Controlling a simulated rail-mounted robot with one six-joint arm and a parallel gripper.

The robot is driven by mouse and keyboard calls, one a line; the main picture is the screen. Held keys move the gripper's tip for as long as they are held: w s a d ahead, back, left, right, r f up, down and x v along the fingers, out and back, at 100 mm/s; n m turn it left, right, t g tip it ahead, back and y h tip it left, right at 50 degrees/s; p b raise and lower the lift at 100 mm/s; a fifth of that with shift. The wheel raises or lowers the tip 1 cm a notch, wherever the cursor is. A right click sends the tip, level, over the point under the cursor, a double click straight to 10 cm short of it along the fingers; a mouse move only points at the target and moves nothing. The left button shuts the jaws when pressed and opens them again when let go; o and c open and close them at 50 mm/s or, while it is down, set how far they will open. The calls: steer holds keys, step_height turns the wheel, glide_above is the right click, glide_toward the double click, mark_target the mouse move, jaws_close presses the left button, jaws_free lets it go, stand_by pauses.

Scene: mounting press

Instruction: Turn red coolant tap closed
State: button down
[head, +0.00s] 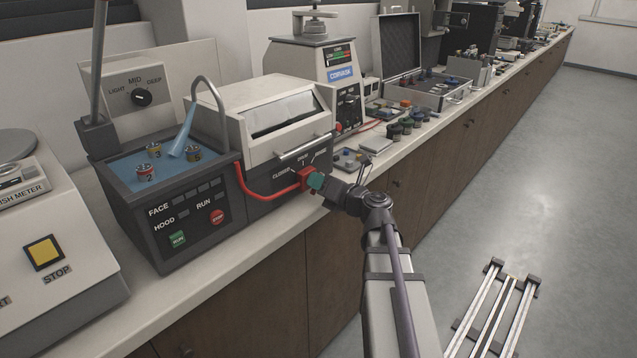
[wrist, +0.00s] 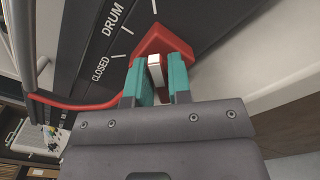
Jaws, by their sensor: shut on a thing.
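The red coolant tap (head: 306,179) sits on the dark front panel of the machine, below the lid handle, at the end of a red hose (head: 262,196). In the wrist view the red tap (wrist: 168,42) has a pale-fronted grip block. The labels CLOSED (wrist: 100,70) and DRUM (wrist: 113,19) with white tick marks lie to its left. My gripper (head: 316,182) is at the tap. Its teal fingers (wrist: 157,70) stand on both sides of the block, shut on it. I cannot tell which mark the tap points to.
A wet station (head: 165,225) with a blue basin, numbered pots and a curved grey spout stands left of the tap. The machine's lid handle (head: 303,147) is just above my gripper. Small jars (head: 400,128) and an open case are farther right. The floor is mostly clear.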

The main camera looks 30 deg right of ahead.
steer(key=n, duration=0.4)
steer(key=shift+a+n, duration=0.1)
steer(key=shift+n, duration=0.2)
steer(key=n, duration=0.4)
steer(key=shift+s+a+n, duration=0.1)
steer(key=shift+n, duration=0.2)
steer(key=n, duration=0.4)
steer(key=shift+a, duration=0.1)
steer(key=shift+n, duration=2)
steer(key=c, duration=1.1)
jaws_free()
steer(key=shift+s, duration=0.15)
